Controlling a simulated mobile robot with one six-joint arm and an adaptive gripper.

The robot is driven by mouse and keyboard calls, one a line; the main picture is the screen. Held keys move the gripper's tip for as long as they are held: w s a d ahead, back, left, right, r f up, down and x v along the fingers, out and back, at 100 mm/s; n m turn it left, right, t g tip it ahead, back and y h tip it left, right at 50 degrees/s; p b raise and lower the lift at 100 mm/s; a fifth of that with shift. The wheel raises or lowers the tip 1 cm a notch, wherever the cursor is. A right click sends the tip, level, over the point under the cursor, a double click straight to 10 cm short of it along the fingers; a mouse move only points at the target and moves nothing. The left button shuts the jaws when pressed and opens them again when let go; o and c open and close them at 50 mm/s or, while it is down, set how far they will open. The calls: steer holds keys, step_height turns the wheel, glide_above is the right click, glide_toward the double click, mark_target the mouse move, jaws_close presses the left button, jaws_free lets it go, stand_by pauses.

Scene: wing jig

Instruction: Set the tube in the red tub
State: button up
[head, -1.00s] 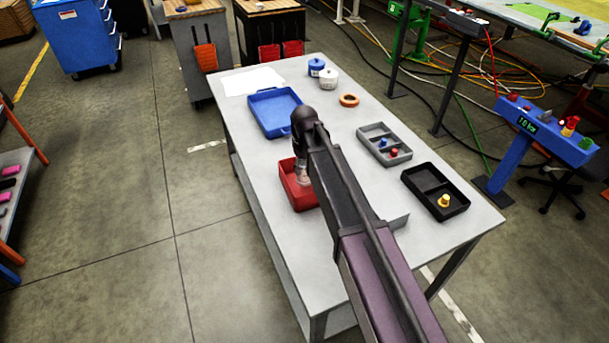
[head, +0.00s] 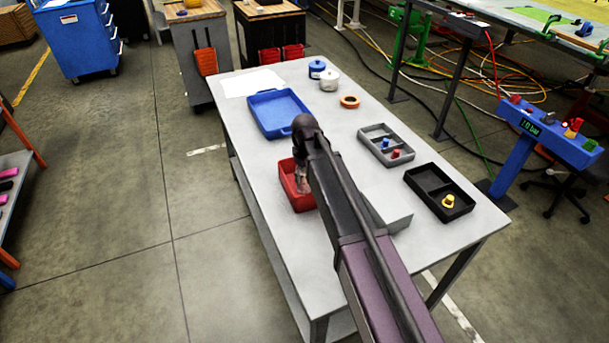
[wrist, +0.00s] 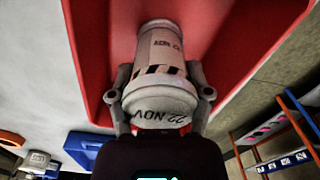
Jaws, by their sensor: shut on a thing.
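The red tub (head: 287,181) sits on the grey table near its left edge, left of my arm. In the wrist view its red floor and wall (wrist: 95,50) fill the area behind the tube. The tube (wrist: 162,65) is a white-grey cylinder with a printed label, black stripes and "22 NOV" on its near end. My gripper (wrist: 160,95) is shut on the tube, a finger on each side. In the head view my gripper (head: 302,185) is over the tub's inside, partly hidden by my arm. I cannot tell whether the tube touches the tub floor.
A blue tray (head: 262,125) lies behind the tub. A grey divided tray (head: 372,134) and a black tray (head: 428,183) with a yellow piece lie to the right.

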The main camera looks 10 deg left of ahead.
steer(key=o, duration=1.3)
steer(key=shift+r, duration=0.15)
step_height(320, 180, up, 12)
steer(key=p, duration=1.2)
steer(key=s+d+m, duration=0.3)
steer(key=s+d, duration=0.2)
steer(key=d, duration=0.6)
steer(key=s+d+m, duration=0.3)
steer(key=s+d, duration=0.3)
steer(key=d, duration=0.5)
steer(key=s+d+m, duration=0.4)
steer(key=s+d, duration=0.2)
steer(key=d, duration=0.5)
steer(key=shift+d, duration=0.2)
